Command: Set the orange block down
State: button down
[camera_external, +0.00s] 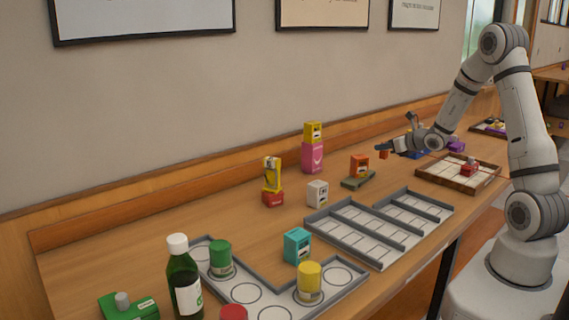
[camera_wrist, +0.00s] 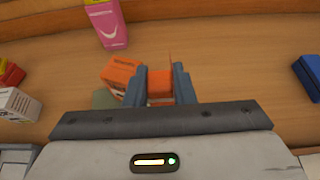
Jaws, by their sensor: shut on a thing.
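My gripper (camera_external: 391,148) is shut on a small orange block (camera_external: 384,154). In the wrist view the orange block (camera_wrist: 159,87) sits between the two blue-grey fingers (camera_wrist: 160,75); its lower part is hidden by the gripper body. The block appears held above the wooden table, though the exact height is hard to tell. A separate orange box with a printed front (camera_external: 359,165) rests on a flat green piece (camera_external: 358,181), just left of my gripper; this orange box (camera_wrist: 121,78) also shows left of the fingers in the wrist view.
Behind stands a pink box (camera_external: 312,157) with a yellow one on top. A white box (camera_external: 318,193) and a red-yellow stack (camera_external: 272,182) are to the left. A grey divided tray (camera_external: 365,248) lies in front, a brown tray (camera_external: 430,178) to the right. Bare table (camera_wrist: 230,70) lies right of the fingers.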

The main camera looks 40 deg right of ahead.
jog(key=shift+r, duration=0.45)
jog(key=s+a+f+n+y, duration=0.2)
jog(key=a+n+y, duration=0.2)
jog(key=a, duration=1.6)
jog(key=w+a+r+n+g+y+b, duration=0.1)
jog(key=w+a+r+b, duration=0.15)
jog(key=w+a, duration=0.5)
jog(key=w+a+r+y+b, duration=0.1)
jog(key=w+a+r+b, duration=0.15)
jog(key=w+a, duration=0.45)
jog(key=w+a+r+h+b, duration=0.15)
jog(key=w+a, duration=0.25)
jog(key=a, duration=0.5)
jog(key=w+a+r+y+b, duration=0.1)
jog(key=w+a+r, duration=0.2)
jog(key=a, duration=0.6)
jog(key=shift+m+h, duration=0.25)
jog(key=shift+m, duration=0.05)
jog(key=f+b, duration=1.6)
jog(key=f, duration=0.1)
jog(key=shift+w+d+f+b, duration=0.1)
jog(key=shift+w+d+b, duration=0.1)
jog(key=shift+d+b, duration=0.15)
